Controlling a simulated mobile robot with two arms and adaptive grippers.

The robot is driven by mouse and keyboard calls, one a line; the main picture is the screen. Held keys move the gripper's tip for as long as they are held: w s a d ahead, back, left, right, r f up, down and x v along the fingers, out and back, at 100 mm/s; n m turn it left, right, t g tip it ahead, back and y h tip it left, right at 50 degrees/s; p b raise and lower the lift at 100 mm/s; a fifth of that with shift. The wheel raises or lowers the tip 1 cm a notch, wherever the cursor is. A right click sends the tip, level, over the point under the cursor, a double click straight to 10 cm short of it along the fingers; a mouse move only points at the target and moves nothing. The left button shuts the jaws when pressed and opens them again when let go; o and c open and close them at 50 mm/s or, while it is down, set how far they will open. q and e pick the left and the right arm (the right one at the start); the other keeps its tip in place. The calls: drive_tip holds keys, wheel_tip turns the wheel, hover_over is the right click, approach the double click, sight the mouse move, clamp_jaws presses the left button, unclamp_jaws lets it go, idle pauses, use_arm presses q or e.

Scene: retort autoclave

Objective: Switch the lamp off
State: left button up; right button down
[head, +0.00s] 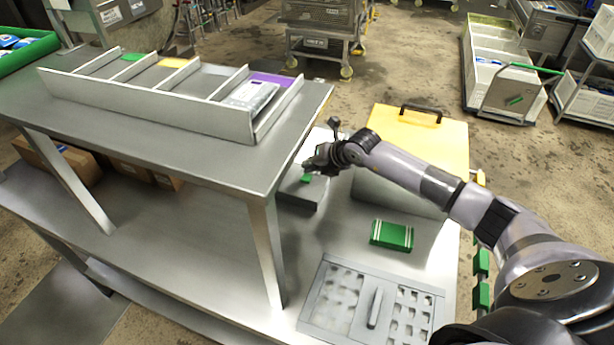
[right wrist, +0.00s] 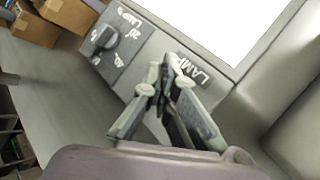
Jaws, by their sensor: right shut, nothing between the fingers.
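In the right wrist view a grey lamp unit has a bright white panel (right wrist: 225,28), which looks lit. A label reading "LAMP" (right wrist: 187,70) is on its front face, beside my fingertips. A black knob (right wrist: 104,37) sits on a dark plate with white markings to the left. My right gripper (right wrist: 163,88) is shut and empty, close to the face by the label. The fingers hide whatever is behind them, and I cannot tell whether they touch it. In the head view my right gripper (head: 312,168) is over the grey box (head: 303,194). My left gripper is not in view.
A raised shelf with a divided tray (head: 150,98) stands left of the gripper. A yellow-lidded case (head: 420,140) is behind my right arm. A green box (head: 391,235) and a metal plate with cutouts (head: 335,300) lie nearer. Bench between them is clear.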

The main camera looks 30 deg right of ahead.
sight(309, 176)
drive_tip(key=shift+f, duration=0.1)
idle(0.4)
drive_tip(key=shift+f+b, duration=0.35)
drive_tip(key=shift+f, duration=0.05)
drive_tip(key=shift+f+b, duration=0.45)
drive_tip(key=shift+f, duration=0.05)
idle(0.6)
drive_tip(key=shift+r, duration=0.1)
drive_tip(key=shift+r+p, duration=0.7)
drive_tip(key=shift+r, duration=0.15)
wheel_tip(309, 176, up, 6)
drive_tip(key=p, duration=0.4)
idle(0.5)
